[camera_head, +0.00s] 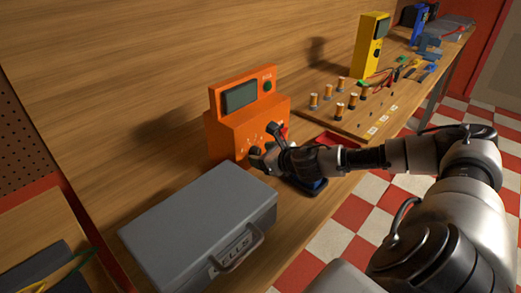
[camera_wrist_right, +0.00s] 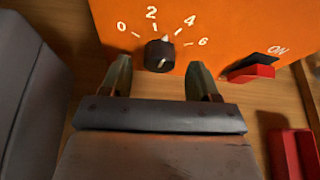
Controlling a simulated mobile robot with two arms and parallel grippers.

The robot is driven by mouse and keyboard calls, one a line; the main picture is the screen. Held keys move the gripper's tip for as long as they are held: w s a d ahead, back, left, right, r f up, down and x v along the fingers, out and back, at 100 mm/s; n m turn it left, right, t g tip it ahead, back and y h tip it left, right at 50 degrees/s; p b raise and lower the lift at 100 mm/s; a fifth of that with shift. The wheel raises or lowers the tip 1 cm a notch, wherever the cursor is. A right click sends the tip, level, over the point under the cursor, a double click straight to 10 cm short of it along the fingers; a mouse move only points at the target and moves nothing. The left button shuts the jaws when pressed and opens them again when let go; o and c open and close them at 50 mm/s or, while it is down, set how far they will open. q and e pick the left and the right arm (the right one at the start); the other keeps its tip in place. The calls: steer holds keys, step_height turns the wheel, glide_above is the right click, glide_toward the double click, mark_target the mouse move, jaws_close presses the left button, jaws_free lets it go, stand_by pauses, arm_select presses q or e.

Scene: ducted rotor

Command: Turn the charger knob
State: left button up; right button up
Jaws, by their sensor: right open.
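The orange charger (camera_head: 243,112) stands on the wooden bench, with a grey screen on its upper part. In the right wrist view its front panel (camera_wrist_right: 115,12) shows a dial marked 0, 2, 4, 6. The black charger knob (camera_wrist_right: 160,56) sits below these marks; a light line on it runs roughly up and down. My right gripper (camera_wrist_right: 160,78) is open, its two fingers to the left and right of the knob, apart from it. In the head view my right gripper (camera_head: 264,146) is at the charger's front and hides the knob. My left gripper is not in view.
A grey case (camera_head: 200,215) marked CELLS stands close to the left of my right gripper. A red switch (camera_wrist_right: 251,72) marked ON is right of the knob. A red tray (camera_wrist_right: 294,152) lies at right. A wooden board (camera_head: 340,122) with copper-coloured coils and a yellow meter (camera_head: 371,45) stand beyond.

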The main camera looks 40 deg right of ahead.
steer(key=shift+w+f, duration=0.25)
steer(key=shift+w, duration=0.3)
